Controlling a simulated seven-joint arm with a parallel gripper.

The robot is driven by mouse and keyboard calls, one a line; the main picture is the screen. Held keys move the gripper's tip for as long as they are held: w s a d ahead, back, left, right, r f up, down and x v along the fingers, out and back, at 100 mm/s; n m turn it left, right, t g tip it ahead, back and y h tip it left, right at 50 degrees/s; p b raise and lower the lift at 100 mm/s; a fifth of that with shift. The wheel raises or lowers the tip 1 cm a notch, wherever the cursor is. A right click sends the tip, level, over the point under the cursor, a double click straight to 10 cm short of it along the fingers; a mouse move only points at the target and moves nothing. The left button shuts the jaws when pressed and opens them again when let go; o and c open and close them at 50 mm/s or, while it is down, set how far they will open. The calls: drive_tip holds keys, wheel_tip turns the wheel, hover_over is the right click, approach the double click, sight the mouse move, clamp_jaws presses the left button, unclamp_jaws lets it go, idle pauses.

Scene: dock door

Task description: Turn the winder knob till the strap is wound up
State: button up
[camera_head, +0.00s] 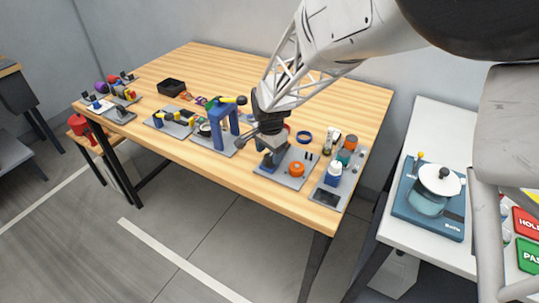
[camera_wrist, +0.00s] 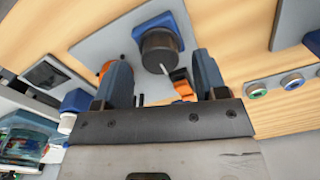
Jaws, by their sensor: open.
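My gripper (camera_head: 265,138) is over the grey board (camera_head: 258,172) near the right end of the wooden table. In the wrist view its two blue-grey fingers (camera_wrist: 164,80) stand wide apart, with nothing held. A round dark knob (camera_wrist: 160,46) on a blue housing (camera_wrist: 152,24) lies ahead, between the finger lines and apart from them. It looks like the winder knob. A thin pale pin or line shows by its edge. A small dark and orange piece (camera_wrist: 182,86), possibly the strap's end, lies near the right finger. In the head view my gripper largely hides the knob.
An orange round part (camera_head: 297,169) sits on the same board, close to the left finger in the wrist view. A blue and white bottle-like part (camera_head: 334,172) stands on the board to the right.

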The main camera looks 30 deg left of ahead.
sight(270, 157)
drive_tip(key=shift+r, duration=3)
drive_tip(key=shift+d, duration=0.15)
drive_tip(key=shift+w+d+r, duration=0.1)
drive_tip(key=shift+d+r, duration=0.1)
drive_tip(key=shift+d, duration=0.15)
drive_tip(key=s+d+r, duration=0.1)
drive_tip(key=d+r, duration=0.3)
drive_tip(key=d, duration=0.5)
drive_tip(key=d+r+n+t, duration=0.1)
drive_tip(key=d+r, duration=0.3)
drive_tip(key=d, duration=0.6)
drive_tip(key=s+d+r, duration=0.1)
drive_tip(key=d+r, duration=0.3)
drive_tip(key=d, duration=0.5)
drive_tip(key=s+d+r+n+t, duration=0.1)
drive_tip(key=s+d+r, duration=0.1)
drive_tip(key=s+d, duration=1.7)
drive_tip(key=d, duration=0.4)
drive_tip(key=shift+s+d+n+t, duration=0.15)
drive_tip(key=shift+s+n+t, duration=0.15)
drive_tip(key=shift+s+n, duration=0.1)
